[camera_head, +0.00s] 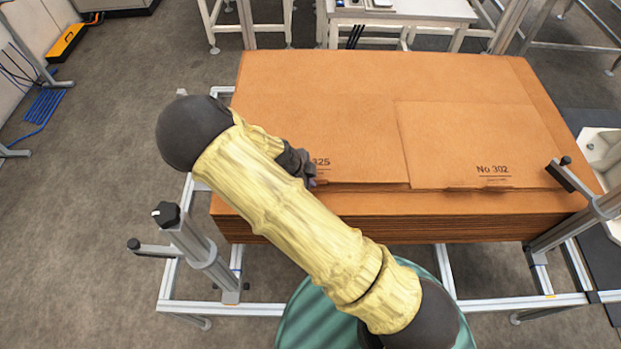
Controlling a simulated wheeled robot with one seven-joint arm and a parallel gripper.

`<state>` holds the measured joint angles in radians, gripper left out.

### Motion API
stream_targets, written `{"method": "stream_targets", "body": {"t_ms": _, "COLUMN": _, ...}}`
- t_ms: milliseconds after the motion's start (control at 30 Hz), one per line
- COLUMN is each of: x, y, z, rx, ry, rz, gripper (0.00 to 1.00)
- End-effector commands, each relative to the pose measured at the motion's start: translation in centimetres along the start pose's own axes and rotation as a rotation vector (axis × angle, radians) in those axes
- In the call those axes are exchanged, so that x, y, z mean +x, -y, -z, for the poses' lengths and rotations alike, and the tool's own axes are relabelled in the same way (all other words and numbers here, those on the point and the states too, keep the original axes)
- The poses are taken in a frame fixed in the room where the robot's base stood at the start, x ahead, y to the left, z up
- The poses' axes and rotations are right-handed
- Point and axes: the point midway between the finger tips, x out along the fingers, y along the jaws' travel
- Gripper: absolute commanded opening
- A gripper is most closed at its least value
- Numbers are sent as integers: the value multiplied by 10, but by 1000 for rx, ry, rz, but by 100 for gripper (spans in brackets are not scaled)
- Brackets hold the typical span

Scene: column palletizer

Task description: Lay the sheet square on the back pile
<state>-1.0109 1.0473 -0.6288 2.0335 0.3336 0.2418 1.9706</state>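A wide pile of brown cardboard (330,205) lies on a metal frame. On top are two flat areas of card. The left sheet (350,130) is printed "325", the rest of its label hidden behind my arm. The right sheet (500,135) is printed "No 302"; its left edge meets or overlaps the left sheet. A bare strip of card (400,72) runs along the back; I cannot tell whether it is a separate pile. My gripper (308,172) is at the front of the left sheet, beside the print. Its fingers are mostly hidden, so its grip does not show.
Grey posts with black knobs stand at the front left (195,240) and front right (585,205) of the frame (240,310). A white table (400,10) stands behind the pile. A white bin (605,150) is at the right.

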Motion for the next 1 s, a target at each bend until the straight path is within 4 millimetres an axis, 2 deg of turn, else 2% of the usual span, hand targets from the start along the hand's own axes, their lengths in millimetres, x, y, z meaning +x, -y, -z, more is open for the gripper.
{"method": "stream_targets", "body": {"t_ms": 1000, "x": 9, "y": -2, "z": -3, "rx": 1, "ry": 0, "rz": 0, "gripper": 0}}
